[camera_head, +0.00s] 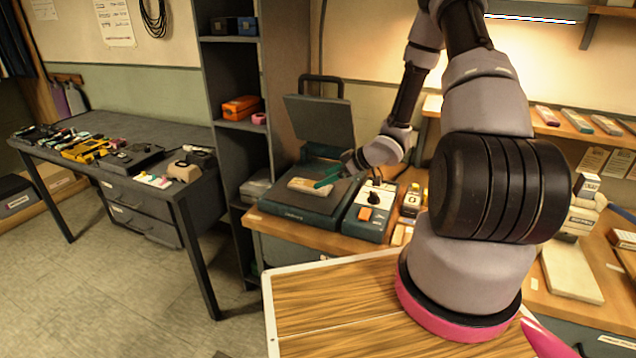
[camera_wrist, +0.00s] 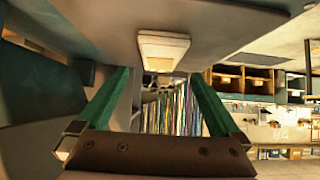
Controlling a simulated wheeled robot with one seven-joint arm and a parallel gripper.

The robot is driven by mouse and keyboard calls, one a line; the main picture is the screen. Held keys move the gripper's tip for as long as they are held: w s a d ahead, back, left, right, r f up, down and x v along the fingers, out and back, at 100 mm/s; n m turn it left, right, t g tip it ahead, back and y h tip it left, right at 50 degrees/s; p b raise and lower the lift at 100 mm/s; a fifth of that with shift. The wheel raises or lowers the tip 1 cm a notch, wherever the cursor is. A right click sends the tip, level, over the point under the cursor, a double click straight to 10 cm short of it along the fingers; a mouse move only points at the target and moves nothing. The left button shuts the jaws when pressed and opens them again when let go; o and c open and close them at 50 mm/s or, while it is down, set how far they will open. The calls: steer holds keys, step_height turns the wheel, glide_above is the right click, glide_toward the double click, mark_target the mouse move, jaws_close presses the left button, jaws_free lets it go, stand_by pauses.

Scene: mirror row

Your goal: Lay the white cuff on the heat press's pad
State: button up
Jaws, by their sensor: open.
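The heat press (camera_head: 305,212) stands on the wooden bench with its upper plate (camera_head: 322,118) raised. The white cuff (camera_head: 310,186), a pale flat piece, lies on the press's dark pad (camera_head: 290,200). In the wrist view the cuff (camera_wrist: 163,50) rests on the grey pad surface (camera_wrist: 105,25), just beyond my fingertips. My gripper (camera_head: 327,178) is at the right side of the cuff, low over the pad. Its green fingers are apart in the wrist view (camera_wrist: 159,76), with nothing between them. Whether a fingertip touches the cuff, I cannot tell.
A control box (camera_head: 370,212) with a dark knob and orange button stands right of the press. A tall shelf (camera_head: 240,130) is to the left. A dark table (camera_head: 110,150) holds many small items farther left. My arm hides part of the right bench.

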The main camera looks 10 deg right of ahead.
steer(key=d+r+m+t+h, duration=0.1)
steer(key=d+r+m+h, duration=0.15)
steer(key=d+r, duration=0.45)
steer(key=d+r+m+t+h, duration=0.1)
steer(key=d+r+h, duration=0.3)
steer(key=r, duration=0.5)
steer(key=s+d+r+m+h, duration=0.1)
steer(key=s+r+m+h, duration=0.1)
steer(key=r, duration=0.4)
steer(key=s+d+r+m+h, duration=0.1)
steer(key=s+d+r+m, duration=0.1)
steer(key=r, duration=0.4)
steer(key=s+a+r+m+y, duration=0.1)
steer(key=s+a+r+m, duration=0.1)
steer(key=s, duration=0.6)
steer(key=s+a+r+m+y, duration=0.1)
steer(key=s+a+r+m, duration=0.2)
steer(key=s+a+r, duration=0.2)
steer(key=s+a+r+m+g+y, duration=0.1)
steer(key=s+a+r, duration=0.3)
steer(key=s, duration=0.7)
step_height(320, 180, up, 3)
steer(key=shift+a+f+m, duration=0.15)
steer(key=shift+a+m, duration=0.05)
steer(key=shift+m, duration=0.55)
